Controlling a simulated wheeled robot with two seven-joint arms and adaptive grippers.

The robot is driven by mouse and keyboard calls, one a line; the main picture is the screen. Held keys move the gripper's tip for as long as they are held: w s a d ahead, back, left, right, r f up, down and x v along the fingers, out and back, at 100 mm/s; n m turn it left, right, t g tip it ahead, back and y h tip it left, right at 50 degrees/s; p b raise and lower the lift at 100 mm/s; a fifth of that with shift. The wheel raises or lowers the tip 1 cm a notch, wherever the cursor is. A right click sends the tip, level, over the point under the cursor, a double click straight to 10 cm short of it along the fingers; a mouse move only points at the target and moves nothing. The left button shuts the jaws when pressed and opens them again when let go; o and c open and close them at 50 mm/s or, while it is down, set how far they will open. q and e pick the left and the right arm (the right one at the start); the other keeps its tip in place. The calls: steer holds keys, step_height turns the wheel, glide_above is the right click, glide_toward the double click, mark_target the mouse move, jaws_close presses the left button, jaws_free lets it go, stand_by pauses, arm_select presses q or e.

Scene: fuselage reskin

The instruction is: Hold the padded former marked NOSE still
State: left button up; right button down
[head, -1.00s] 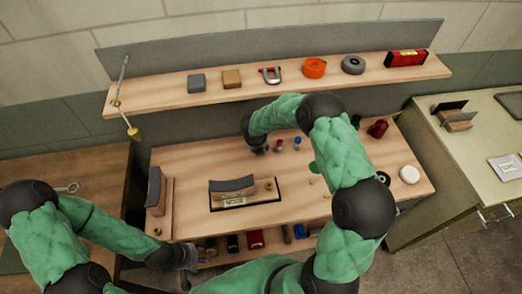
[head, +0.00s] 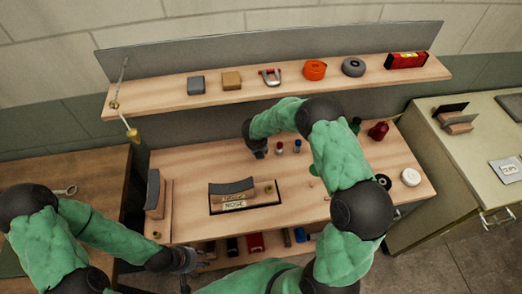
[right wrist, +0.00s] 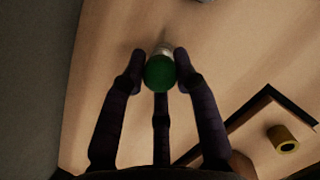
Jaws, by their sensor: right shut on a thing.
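The padded former marked NOSE (head: 232,198) sits upright in a dark-outlined rectangle on the workbench (head: 320,200). It is a wooden block with a dark curved pad on top and a pale label on its front. My left gripper (head: 190,262) is below and left of it, by the bench's front edge, apart from it; its finger gap is unclear. My right gripper (head: 258,152) is behind the former. In the right wrist view its fingers (right wrist: 160,70) are shut on a small green-capped thing (right wrist: 160,74). A brass-coloured bushing (head: 269,188) stands at the former's right end.
A second padded block (head: 154,192) stands at the bench's left. Small red- (head: 279,148) and blue-topped (head: 297,146) items stand behind the former. A red item (head: 378,130) and white roll (head: 410,177) are at right. A lower shelf holds several coloured items. My right arm crosses the bench's right half.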

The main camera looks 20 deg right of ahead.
steer(key=shift+r+p, duration=1.3)
steer(key=shift+r, duration=0.15)
steer(key=shift+r+p, duration=1.35)
steer(key=shift+r, duration=0.15)
steer(key=shift+f, duration=0.1)
